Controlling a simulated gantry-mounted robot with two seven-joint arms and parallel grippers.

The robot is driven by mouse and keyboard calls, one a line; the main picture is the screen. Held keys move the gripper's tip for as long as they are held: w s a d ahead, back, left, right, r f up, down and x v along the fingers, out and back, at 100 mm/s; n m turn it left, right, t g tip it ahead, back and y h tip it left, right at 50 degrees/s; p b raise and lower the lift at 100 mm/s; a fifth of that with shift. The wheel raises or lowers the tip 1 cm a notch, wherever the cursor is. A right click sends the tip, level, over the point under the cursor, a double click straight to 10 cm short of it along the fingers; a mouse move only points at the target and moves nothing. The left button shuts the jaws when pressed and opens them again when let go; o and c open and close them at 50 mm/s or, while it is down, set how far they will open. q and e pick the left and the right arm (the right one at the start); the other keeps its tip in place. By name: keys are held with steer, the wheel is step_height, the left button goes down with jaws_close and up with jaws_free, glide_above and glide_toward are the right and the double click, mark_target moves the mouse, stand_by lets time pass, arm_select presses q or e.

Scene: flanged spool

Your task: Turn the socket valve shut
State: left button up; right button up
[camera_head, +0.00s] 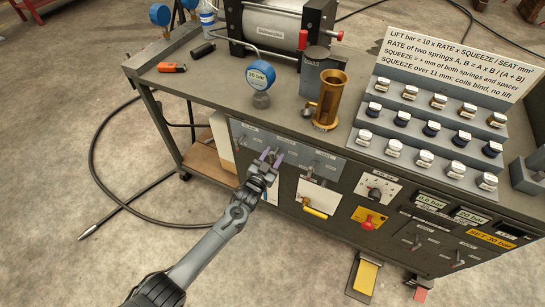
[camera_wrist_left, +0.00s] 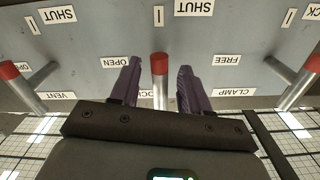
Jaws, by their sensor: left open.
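My left gripper (camera_head: 271,156) is at the grey valve panel (camera_head: 240,132) on the front of the bench. In the left wrist view the open gripper (camera_wrist_left: 158,66) has its two purple fingers on either side of a grey valve lever with a red end (camera_wrist_left: 159,78). Gaps show between the lever and both fingers. The label under this lever is partly hidden, with "OCK" readable. An "OPEN" label (camera_wrist_left: 115,62) is left of it and a "SHUT" label (camera_wrist_left: 193,7) is above, to the right. My right gripper is not in view.
A vent lever (camera_wrist_left: 24,88) and a clamp lever (camera_wrist_left: 297,88) flank this one in the wrist view. A pressure gauge (camera_head: 260,75) and a brass cylinder (camera_head: 329,98) stand on the bench above. A hose lies on the floor at left.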

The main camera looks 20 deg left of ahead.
arm_select(q)
steer(key=shift+s+a+p, duration=0.1)
steer(key=shift+s+p, duration=0.2)
steer(key=shift+s, duration=0.3)
steer(key=s+a+p, duration=0.1)
steer(key=s+p, duration=0.2)
steer(key=s, duration=0.6)
steer(key=shift+s, duration=0.3)
